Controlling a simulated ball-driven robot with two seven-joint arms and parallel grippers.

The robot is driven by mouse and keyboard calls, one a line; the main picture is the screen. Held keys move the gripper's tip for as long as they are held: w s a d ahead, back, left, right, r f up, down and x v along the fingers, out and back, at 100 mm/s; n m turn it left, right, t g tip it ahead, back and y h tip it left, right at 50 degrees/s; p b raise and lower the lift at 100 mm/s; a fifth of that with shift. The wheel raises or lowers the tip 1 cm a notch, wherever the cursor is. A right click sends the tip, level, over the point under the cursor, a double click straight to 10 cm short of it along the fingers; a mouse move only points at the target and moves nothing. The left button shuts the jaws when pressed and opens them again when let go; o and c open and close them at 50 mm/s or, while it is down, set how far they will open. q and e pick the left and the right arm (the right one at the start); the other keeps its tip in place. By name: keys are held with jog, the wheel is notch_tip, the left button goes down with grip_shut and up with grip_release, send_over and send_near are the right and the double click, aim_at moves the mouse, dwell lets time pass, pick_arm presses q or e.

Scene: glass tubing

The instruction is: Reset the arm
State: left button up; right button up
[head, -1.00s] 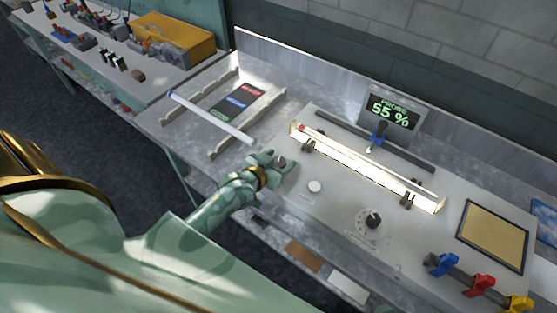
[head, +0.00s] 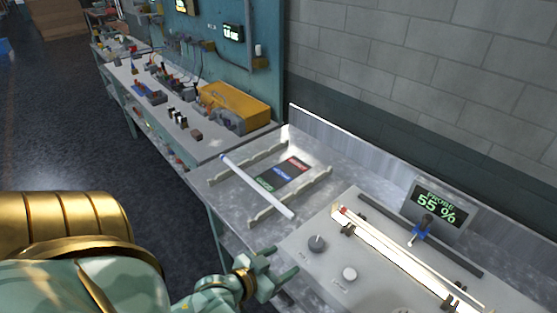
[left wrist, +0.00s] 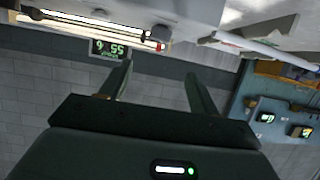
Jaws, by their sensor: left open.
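My left gripper (head: 279,268) is open and empty near the front edge of the workbench, at the lower middle of the head view. It is in front of the panel with a dark knob (head: 316,243) and a pale round button (head: 349,274), apart from the glass tubes. In the left wrist view the two fingers (left wrist: 158,85) stand wide apart with nothing between them. A long tube (head: 258,187) lies across the notched rack rails (head: 290,195). Another tube (head: 395,245) with a red end lies over the lit trough. My right gripper is not in view.
A second bench to the left holds a yellow case (head: 236,106) and several small parts. Dark open floor (head: 60,140) lies at left.

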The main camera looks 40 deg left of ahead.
pick_arm(q)
jog(key=shift+s+r, duration=0.1)
jog(key=shift+s, duration=0.05)
dwell(0.4)
jog(key=s+d+f+m+g+b, duration=0.1)
jog(key=s+f+g+b, duration=0.3)
jog(key=s+f, duration=0.6)
jog(key=s+d+f+m+g+b, duration=0.1)
jog(key=s+f+g+b, duration=0.3)
jog(key=s+f, duration=0.6)
jog(key=s+d+f+m+g+b, duration=0.1)
jog(key=s+f+g+b, duration=0.3)
jog(key=f, duration=2.4)
jog(key=shift+s+d+f+g+y+b, duration=0.15)
jog(key=shift+s+d+g+y+b, duration=0.4)
jog(key=shift+s, duration=2.4)
